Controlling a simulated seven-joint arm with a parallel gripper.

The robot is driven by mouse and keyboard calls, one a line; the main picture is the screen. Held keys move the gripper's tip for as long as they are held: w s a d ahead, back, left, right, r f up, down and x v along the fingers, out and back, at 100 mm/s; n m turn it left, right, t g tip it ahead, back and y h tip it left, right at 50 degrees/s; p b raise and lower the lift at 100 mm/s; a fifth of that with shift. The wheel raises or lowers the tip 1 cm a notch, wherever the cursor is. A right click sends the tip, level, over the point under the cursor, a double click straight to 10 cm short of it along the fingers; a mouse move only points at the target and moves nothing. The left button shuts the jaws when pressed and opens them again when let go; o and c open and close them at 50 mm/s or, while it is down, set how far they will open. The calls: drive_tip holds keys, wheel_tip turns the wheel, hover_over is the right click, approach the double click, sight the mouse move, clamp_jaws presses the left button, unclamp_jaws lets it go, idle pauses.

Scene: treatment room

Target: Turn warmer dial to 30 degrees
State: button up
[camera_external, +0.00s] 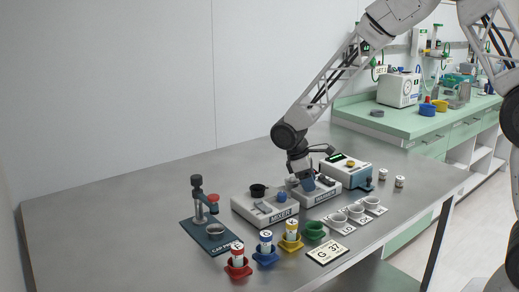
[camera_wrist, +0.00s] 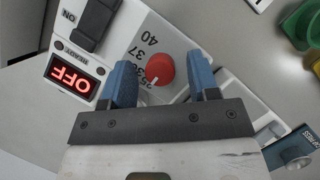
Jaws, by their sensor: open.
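The warmer (camera_external: 325,194) is a pale box on the steel table, between the mixer and a blue-and-white device. In the wrist view its panel shows a red round dial (camera_wrist: 161,68) with a white pointer mark at its lower left, near the 25 end of the scale. The scale reads up to 37 and 40; the lower figures are partly crowded together. A red display (camera_wrist: 75,78) reads OFF beside a dark switch (camera_wrist: 94,24) marked ON. My gripper (camera_wrist: 162,78) is open, with one blue finger on each side of the dial; contact cannot be told. In the external view my gripper (camera_external: 302,180) is over the warmer.
The mixer (camera_external: 262,208) stands close on the left, the blue-and-white device (camera_external: 345,170) on the right. A cap press (camera_external: 208,235), coloured cups with vials, white cups and a card marked G 37 (camera_external: 327,253) stand near the front. The table's left side is clear.

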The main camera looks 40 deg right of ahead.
drive_tip(key=shift+c, duration=0.3)
drive_tip(key=c, duration=0.9)
drive_tip(key=shift+o, duration=0.2)
drive_tip(key=shift+m, duration=0.5)
drive_tip(key=m+y, duration=0.1)
drive_tip(key=m, duration=0.2)
drive_tip(key=shift+d+g, duration=0.1)
drive_tip(key=shift+g, duration=0.3)
drive_tip(key=shift+m+g+y, duration=0.3)
drive_tip(key=shift+m+y, duration=0.6)
drive_tip(key=shift+m, duration=1)
drive_tip(key=o, duration=0.9)
